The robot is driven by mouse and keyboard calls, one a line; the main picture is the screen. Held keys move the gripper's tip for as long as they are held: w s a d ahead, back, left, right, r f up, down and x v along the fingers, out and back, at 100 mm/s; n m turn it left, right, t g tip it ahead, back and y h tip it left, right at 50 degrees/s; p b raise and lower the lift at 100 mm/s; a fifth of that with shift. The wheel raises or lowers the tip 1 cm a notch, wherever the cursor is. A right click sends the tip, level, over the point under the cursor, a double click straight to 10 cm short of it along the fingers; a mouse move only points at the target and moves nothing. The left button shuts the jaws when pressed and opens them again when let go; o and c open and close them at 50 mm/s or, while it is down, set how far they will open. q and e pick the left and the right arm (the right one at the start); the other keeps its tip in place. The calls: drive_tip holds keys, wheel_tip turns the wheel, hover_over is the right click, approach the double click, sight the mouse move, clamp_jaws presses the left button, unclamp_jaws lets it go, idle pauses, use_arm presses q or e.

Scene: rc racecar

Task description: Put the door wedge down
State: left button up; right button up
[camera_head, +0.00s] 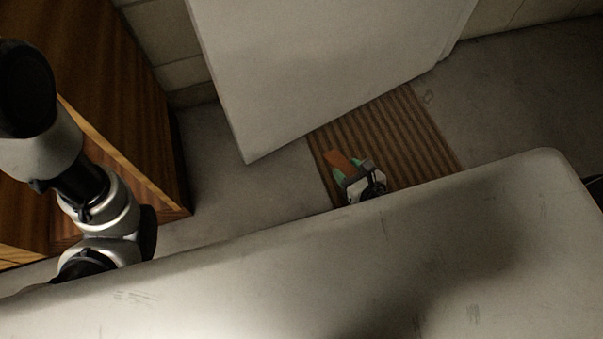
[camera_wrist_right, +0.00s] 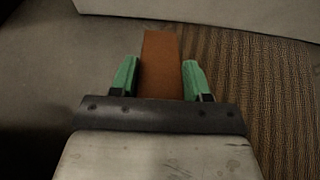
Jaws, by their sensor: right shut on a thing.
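The door wedge is a brown-orange block (camera_wrist_right: 161,66); in the head view it shows as a small piece (camera_head: 340,160) near the mat's left edge. My right gripper (camera_head: 350,171) is shut on it, with a green fingertip on each side; in the wrist view the fingers (camera_wrist_right: 160,80) flank it. The wedge points away from the gripper, toward the white door (camera_head: 320,70). I cannot tell whether it touches the floor. My left arm is at the left of the head view, but its gripper is not visible.
A brown ribbed mat (camera_head: 405,130) lies on the grey floor (camera_head: 230,175), partly under the door. A wooden cabinet (camera_head: 120,120) stands at the left. A large pale surface fills the bottom of the head view and hides what lies below. Bare floor shows at the right.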

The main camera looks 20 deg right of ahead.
drive_tip(key=b, duration=0.5)
hover_over(305, 178)
wheel_tip(305, 178, down, 7)
drive_tip(key=shift+f, duration=0.15)
wheel_tip(305, 178, down, 4)
drive_tip(key=b, duration=0.3)
drive_tip(key=shift+s+b, duration=0.1)
drive_tip(key=shift+b, duration=0.3)
drive_tip(key=o, duration=1)
